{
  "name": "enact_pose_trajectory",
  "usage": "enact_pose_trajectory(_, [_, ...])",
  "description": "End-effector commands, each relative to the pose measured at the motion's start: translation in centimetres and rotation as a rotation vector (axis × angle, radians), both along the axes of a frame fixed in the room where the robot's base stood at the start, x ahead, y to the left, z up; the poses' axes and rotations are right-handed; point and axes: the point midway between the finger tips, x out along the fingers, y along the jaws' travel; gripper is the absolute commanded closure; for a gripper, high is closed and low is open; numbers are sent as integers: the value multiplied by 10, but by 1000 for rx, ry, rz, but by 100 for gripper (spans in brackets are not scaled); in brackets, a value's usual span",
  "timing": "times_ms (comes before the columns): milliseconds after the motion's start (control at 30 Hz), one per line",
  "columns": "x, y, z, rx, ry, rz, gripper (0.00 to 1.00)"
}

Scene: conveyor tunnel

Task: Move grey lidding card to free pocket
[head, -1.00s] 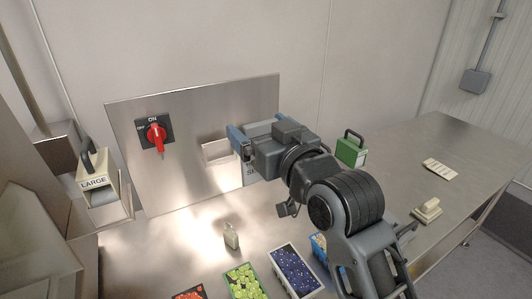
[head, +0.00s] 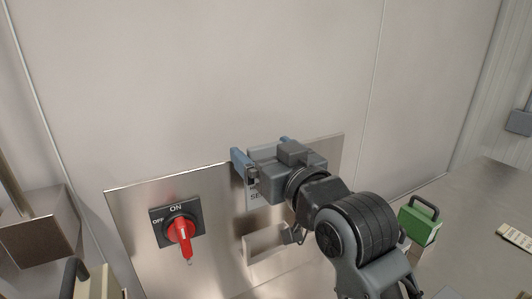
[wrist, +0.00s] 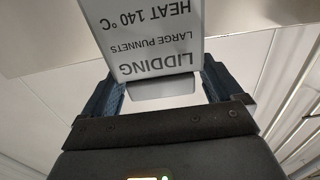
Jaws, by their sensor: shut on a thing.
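The grey lidding card (wrist: 140,40) fills the top of the wrist view, its upside-down print reading LIDDING, LARGE PUNNETS, HEAT 140 °C. My gripper (head: 262,153) is shut on it, with a blue finger on each side, and a pale block shows between the fingers in the wrist view (wrist: 162,90). In the head view, a pale plate with part of a word shows below my gripper, in front of the steel panel. A pocket-like metal frame (head: 249,243) is on the panel below my gripper, partly hidden by my arm. Whether it is empty is unclear.
A red rotary switch (head: 181,235) marked ON and OFF sticks out of the steel panel (head: 130,215), left of my gripper. A green block with a handle (head: 419,225) stands on the worktop at right. A steel box (head: 35,230) is at far left. The wall above is clear.

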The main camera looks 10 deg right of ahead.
Motion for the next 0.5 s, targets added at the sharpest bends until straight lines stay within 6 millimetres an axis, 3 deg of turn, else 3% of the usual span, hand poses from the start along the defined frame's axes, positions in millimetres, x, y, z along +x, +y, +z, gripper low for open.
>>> enact_pose_trajectory(500, [0,0,-52,0,1,0,61])
